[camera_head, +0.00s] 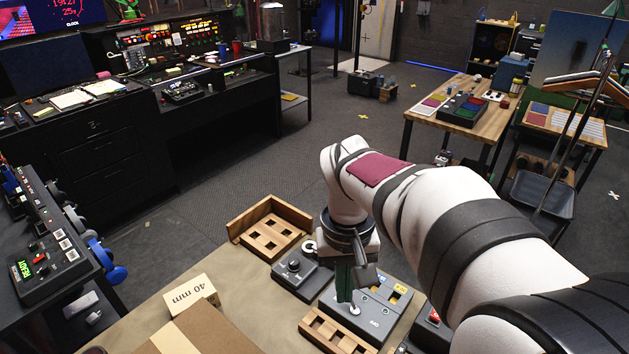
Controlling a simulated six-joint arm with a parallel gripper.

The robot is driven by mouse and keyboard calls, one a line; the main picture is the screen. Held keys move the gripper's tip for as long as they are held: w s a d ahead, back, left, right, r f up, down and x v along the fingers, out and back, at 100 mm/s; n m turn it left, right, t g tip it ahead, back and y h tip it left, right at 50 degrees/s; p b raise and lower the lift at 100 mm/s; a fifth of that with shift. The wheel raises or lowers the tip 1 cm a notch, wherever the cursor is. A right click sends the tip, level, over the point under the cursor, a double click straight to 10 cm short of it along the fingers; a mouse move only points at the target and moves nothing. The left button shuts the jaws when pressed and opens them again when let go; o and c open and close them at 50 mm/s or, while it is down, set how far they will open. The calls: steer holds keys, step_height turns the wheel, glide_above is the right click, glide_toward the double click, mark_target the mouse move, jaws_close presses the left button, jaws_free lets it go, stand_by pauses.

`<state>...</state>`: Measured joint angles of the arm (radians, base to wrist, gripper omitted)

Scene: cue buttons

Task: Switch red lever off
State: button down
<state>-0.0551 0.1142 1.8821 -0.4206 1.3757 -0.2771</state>
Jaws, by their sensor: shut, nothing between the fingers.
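My gripper (346,298) points down over a grey control box (375,322) at the lower middle, with its fingers shut and empty. Its tip is close to a small white knob (354,309) on that box; I cannot tell whether they touch. The box also has yellow squares (402,289) on its top. A red part (434,316) shows on a dark box just right of it, partly hidden by my arm. I cannot make out which of these is the red lever, or its position.
A wooden tray with square holes (272,238) and a dark box with a round knob (296,268) stand to the left. Another wooden block (335,333) lies in front.

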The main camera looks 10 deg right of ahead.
steer(key=w+f+n+h, duration=0.1)
steer(key=w+f, duration=0.3)
steer(key=w, duration=0.4)
steer(key=w+f+n, duration=0.3)
steer(key=w+f, duration=0.1)
steer(key=w, duration=0.4)
steer(key=shift+w+f+n+h, duration=0.2)
steer(key=shift+n+h, duration=0.1)
steer(key=shift+h, duration=0.1)
steer(key=f, duration=0.3)
steer(key=d+f, duration=0.1)
steer(key=f, duration=0.2)
steer(key=d+f, duration=0.1)
steer(key=f, duration=0.2)
steer(key=shift+f, duration=0.2)
steer(key=s, duration=0.2)
steer(key=d, duration=0.1)
steer(key=shift+s+r, duration=0.55)
steer(key=shift+s, duration=0.2)
